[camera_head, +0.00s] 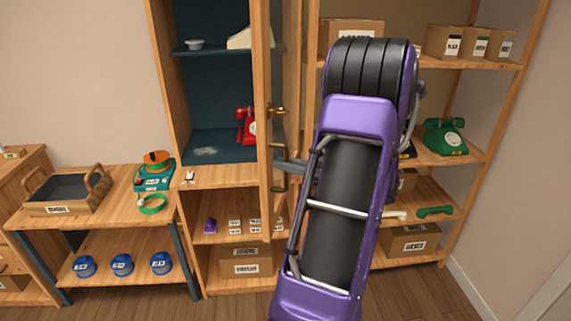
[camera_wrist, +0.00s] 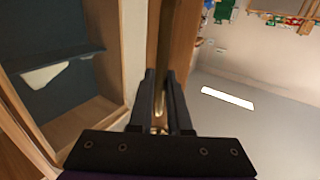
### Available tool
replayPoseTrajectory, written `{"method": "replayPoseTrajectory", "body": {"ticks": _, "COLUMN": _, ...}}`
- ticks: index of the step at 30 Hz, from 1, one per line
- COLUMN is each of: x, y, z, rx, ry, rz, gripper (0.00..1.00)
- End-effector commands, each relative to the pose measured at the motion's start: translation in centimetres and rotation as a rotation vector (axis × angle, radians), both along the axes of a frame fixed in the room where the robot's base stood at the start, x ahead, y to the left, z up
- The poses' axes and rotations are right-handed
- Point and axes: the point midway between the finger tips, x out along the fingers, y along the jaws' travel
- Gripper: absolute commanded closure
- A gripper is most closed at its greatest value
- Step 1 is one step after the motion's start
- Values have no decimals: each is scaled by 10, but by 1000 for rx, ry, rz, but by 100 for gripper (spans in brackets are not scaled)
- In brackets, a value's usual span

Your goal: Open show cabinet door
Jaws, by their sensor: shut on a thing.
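The show cabinet (camera_head: 215,90) has a dark blue interior and wooden frame, and its inside is in plain view. Its wooden door (camera_head: 262,85) stands swung outward, seen nearly edge-on in the head view. A brass handle (camera_head: 277,153) is on the door's right-hand face in that view. My gripper (camera_head: 281,165) is at the handle, partly hidden by my purple arm. In the wrist view, the two dark fingers (camera_wrist: 162,100) close around the brass handle (camera_wrist: 158,103), beside the door's wooden frame (camera_wrist: 182,40). The cabinet interior (camera_wrist: 60,85) shows at the left there.
A red phone (camera_head: 245,127) stands inside the cabinet. A brass latch (camera_head: 277,111) sits above the handle. Open shelving (camera_head: 480,64) with boxes and a green phone (camera_head: 445,137) stands at right, behind my arm. A low bench (camera_head: 100,210) with a tray (camera_head: 66,190) is at left.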

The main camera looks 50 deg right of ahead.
Motion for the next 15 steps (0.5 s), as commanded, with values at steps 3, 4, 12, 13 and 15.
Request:
{"method": "replayPoseTrajectory", "body": {"ticks": 3, "x": 0, "y": -1, "z": 1, "rx": -2, "ry": -1, "rz": -3, "gripper": 100}}
{"method": "replayPoseTrajectory", "body": {"ticks": 4, "x": 0, "y": -1, "z": 1, "rx": -2, "ry": -1, "rz": -3, "gripper": 100}}
{"method": "replayPoseTrajectory", "body": {"ticks": 12, "x": 0, "y": -1, "z": 1, "rx": -2, "ry": -1, "rz": -2, "gripper": 54}}
{"method": "replayPoseTrajectory", "body": {"ticks": 13, "x": 0, "y": -1, "z": 1, "rx": -2, "ry": -1, "rz": -2, "gripper": 54}}
{"method": "replayPoseTrajectory", "body": {"ticks": 15, "x": 0, "y": 0, "z": 0, "rx": -1, "ry": -1, "rz": -2, "gripper": 54}}
